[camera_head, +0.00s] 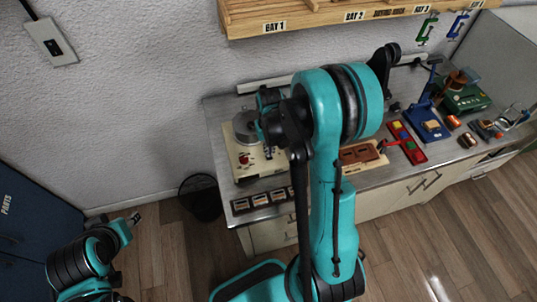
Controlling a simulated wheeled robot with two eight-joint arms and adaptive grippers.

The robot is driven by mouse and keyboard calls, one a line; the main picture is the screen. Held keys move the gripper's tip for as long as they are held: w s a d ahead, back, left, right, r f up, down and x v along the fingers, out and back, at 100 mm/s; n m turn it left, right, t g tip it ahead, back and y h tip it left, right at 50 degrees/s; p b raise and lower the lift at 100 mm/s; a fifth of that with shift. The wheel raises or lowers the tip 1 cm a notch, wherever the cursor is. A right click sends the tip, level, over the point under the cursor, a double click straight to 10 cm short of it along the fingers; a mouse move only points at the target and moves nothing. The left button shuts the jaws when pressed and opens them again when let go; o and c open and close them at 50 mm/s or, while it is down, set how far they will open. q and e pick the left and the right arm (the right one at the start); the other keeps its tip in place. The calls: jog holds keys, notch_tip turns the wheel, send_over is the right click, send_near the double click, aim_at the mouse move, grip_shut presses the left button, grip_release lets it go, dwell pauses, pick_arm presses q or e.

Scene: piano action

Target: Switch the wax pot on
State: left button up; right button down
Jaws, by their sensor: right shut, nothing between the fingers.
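The wax pot (245,127) looks like a round grey pot on a cream base at the left end of the bench. A red switch or knob (244,160) sits on the front left of that base. My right gripper (267,152) points down over the right part of the base, to the right of the red knob and apart from it. It is shut and empty; my own arm hides part of it and of the base. My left gripper (135,218) is low at the left, over the floor and far from the bench; its fingers are too small to read.
The metal bench (220,118) also carries a row of small dark trays (262,200), a red tray (408,146) and a blue fixture (428,122). A wooden shelf (310,22) hangs above. A black bin (201,198) stands left of the bench.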

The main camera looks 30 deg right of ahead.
jog(key=shift+f+b, duration=0.95)
jog(key=shift+f, duration=0.1)
dwell(0.9)
jog(key=shift+r, duration=0.1)
jog(key=shift+r+p, duration=2.4)
jog(key=shift+r, duration=1.1)
jog(key=shift+s+a+r+b, duration=0.1)
jog(key=shift+a+b, duration=0.15)
jog(key=shift+b, duration=0.25)
jog(key=s+a+n+t+b, duration=0.2)
jog(key=s+a+t+b, duration=0.5)
jog(key=s+a+b, duration=0.3)
jog(key=s+b, duration=0.1)
jog(key=b, duration=0.2)
jog(key=shift+r+n, duration=0.3)
